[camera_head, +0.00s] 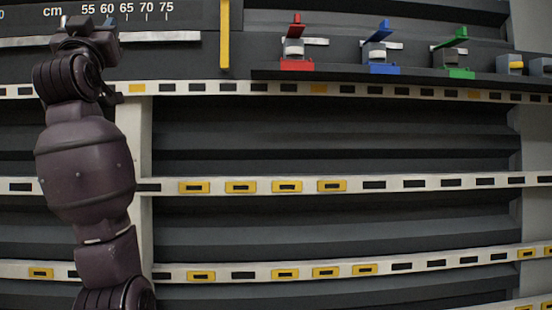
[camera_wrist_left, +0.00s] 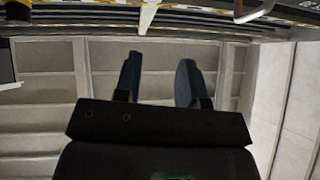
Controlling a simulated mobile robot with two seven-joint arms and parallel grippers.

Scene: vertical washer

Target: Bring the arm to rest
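My left arm rises along the left side of the head view, with its left gripper (camera_head: 90,27) at the top, in front of a dark panel marked with a cm scale. In the left wrist view the two dark blue fingers of the left gripper (camera_wrist_left: 158,75) stand apart with nothing between them. The gripper is open and holds nothing. My right gripper is not in view.
A dark ledge (camera_head: 400,78) at upper right carries a red clamp (camera_head: 297,46), a blue clamp (camera_head: 382,50) and a green clamp (camera_head: 457,54). A yellow upright bar (camera_head: 225,35) stands right of my gripper. Slotted white rails (camera_head: 430,183) cross the ribbed dark wall below.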

